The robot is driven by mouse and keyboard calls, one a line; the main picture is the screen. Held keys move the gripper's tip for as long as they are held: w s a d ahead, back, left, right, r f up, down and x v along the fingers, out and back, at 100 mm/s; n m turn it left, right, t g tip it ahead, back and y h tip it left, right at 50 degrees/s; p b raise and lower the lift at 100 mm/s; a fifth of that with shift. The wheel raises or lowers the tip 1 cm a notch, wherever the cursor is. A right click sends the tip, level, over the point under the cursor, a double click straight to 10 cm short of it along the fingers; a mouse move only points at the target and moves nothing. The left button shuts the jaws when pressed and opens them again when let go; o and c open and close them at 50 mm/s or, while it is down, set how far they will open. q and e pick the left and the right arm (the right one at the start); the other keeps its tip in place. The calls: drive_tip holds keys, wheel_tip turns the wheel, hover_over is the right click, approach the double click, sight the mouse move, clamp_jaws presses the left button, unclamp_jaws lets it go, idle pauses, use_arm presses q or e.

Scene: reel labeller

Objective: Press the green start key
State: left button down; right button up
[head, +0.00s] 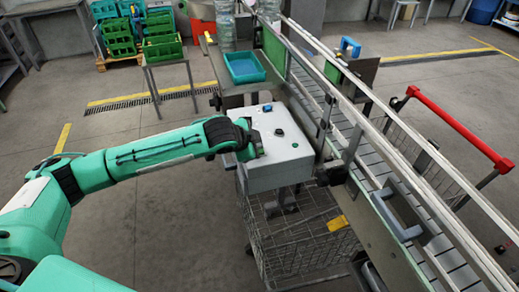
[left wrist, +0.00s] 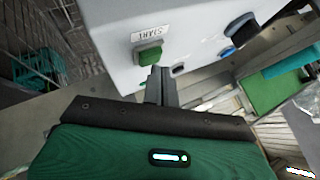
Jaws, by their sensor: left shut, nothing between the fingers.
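The green start key (left wrist: 149,55) is on the grey-white control box (head: 282,163), beside a START label (left wrist: 152,35) in the left wrist view. The same box fills the top of the left wrist view (left wrist: 190,20). My left gripper (head: 258,147) is at the box's left side in the head view. In the left wrist view its shut, empty fingers (left wrist: 160,72) point at the box, with their tips just beside the key. I cannot tell whether they touch it. In the head view the key is not visible. My right gripper is not in view.
A black knob (left wrist: 240,28) and a blue button (left wrist: 227,52) are also on the box. A conveyor (head: 375,165) with metal rails runs along the box's right. A wire cart (head: 305,235) stands below it, and a teal tray (head: 244,67) lies behind.

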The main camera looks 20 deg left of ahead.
use_arm(q)
drive_tip(key=shift+f, duration=0.5)
idle(0.9)
drive_tip(key=shift+r, duration=0.1)
drive_tip(key=shift+r+p, duration=0.85)
drive_tip(key=shift+p, duration=0.2)
wheel_tip(320, 180, up, 5)
drive_tip(key=p, duration=0.5)
idle(0.4)
